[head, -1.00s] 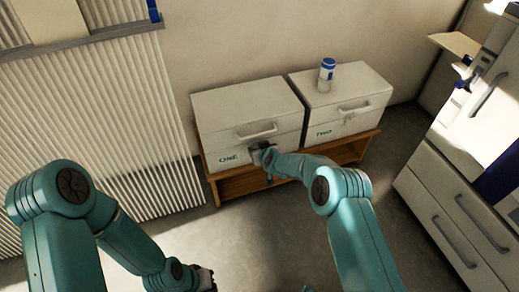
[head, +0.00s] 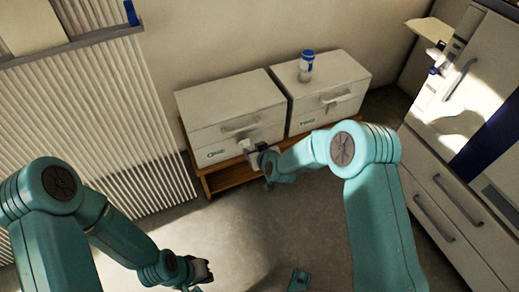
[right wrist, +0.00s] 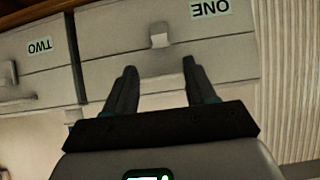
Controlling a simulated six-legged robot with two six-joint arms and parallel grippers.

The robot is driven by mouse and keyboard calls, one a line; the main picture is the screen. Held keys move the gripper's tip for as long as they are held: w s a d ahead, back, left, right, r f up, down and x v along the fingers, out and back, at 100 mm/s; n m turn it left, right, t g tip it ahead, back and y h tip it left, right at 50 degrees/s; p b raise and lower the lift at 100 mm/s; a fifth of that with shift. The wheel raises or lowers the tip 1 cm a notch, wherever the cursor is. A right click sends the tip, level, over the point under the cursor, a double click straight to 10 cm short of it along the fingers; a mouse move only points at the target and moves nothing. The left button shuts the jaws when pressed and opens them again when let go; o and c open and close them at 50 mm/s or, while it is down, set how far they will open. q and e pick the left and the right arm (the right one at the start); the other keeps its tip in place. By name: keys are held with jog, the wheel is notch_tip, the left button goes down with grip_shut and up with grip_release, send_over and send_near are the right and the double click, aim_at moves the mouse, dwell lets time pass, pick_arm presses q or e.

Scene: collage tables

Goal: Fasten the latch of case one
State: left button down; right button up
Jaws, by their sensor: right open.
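Case one (head: 220,104) is a closed white box with a handle and a green ONE label, at the left of a wooden bench. Its small pale latch (right wrist: 160,36) shows in the right wrist view on the front, near the lid seam; I cannot tell whether it is fastened. My right gripper (head: 256,156) is in front of the case's lower front. In the upside-down right wrist view, its two dark fingers (right wrist: 160,74) are spread and empty, with the latch beyond the gap between them. My left gripper (head: 203,272) is low, over the floor; its jaws are unclear.
Case two (head: 322,80) stands close to the right of case one, with a blue-and-white container (head: 306,67) on its lid. The wooden bench (head: 228,178) carries both. A radiator (head: 100,130) is at the left and white drawers (head: 440,215) at the right. The floor in front is clear.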

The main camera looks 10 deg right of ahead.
jog(key=v, duration=0.3)
jog(key=shift+s+r, duration=0.15)
jog(key=shift+s, duration=0.2)
jog(key=shift+d+r, duration=0.1)
